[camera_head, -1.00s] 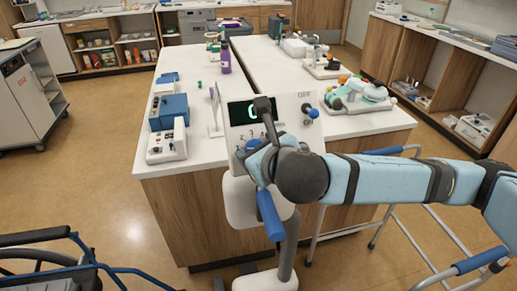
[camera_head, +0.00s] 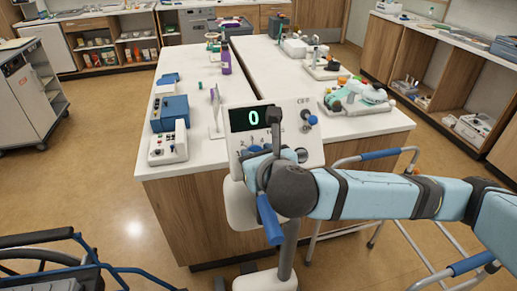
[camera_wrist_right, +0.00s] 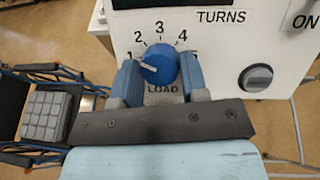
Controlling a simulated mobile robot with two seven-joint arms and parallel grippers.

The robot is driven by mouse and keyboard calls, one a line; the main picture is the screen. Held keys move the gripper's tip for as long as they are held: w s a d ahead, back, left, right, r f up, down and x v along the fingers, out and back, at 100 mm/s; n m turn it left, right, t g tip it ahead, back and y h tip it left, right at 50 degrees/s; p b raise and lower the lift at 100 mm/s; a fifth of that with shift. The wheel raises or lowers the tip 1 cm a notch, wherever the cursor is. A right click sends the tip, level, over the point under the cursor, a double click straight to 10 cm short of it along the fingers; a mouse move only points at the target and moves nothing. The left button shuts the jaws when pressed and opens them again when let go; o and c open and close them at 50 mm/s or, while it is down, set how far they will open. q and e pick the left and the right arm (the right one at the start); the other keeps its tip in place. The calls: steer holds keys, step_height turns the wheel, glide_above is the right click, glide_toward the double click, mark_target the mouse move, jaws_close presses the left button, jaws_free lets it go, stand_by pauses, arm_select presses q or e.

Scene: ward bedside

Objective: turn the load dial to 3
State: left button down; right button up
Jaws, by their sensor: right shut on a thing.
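The load dial (camera_wrist_right: 158,65) is a round blue knob in the right wrist view, above the word LOAD, with the numbers 1 to 5 arched around it. Its white pointer line points left, near the 1. My right gripper (camera_wrist_right: 160,72) is shut on the dial, one blue finger on each side of it. The white panel (camera_head: 315,140) carrying the dial stands at the counter's front end in the head view. Its dark display (camera_head: 247,117) shows a green 0. My right arm hides part of the panel. My left gripper is out of view.
A grey round knob (camera_wrist_right: 256,78) sits right of the dial, under the word TURNS. A blue-tipped lever (camera_head: 309,115) stands at the panel's upper right. A walker frame (camera_head: 380,155) is right of the panel, a wheelchair (camera_head: 55,260) at lower left. Open floor lies on the left.

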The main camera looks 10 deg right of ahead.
steer(key=m+h+p, duration=0.1)
steer(key=m+p, duration=0.1)
steer(key=m, duration=0.1)
steer(key=shift+a+r, duration=0.15)
steer(key=m+h+p, duration=0.1)
steer(key=m+p, duration=0.1)
steer(key=m, duration=0.1)
steer(key=shift+m+p, duration=0.3)
steer(key=shift+p, duration=0.1)
steer(key=m+h+p, duration=0.1)
steer(key=m+p, duration=0.1)
steer(key=m, duration=0.1)
steer(key=m+h+p, duration=0.1)
steer(key=m+p, duration=0.2)
steer(key=shift+a+g, duration=0.1)
steer(key=shift+g, duration=0.2)
steer(key=shift+m+h+p, duration=0.3)
steer(key=shift+m+p, duration=0.25)
steer(key=shift+m, duration=0.25)
steer(key=shift+g, duration=0.3)
steer(key=o, duration=0.9)
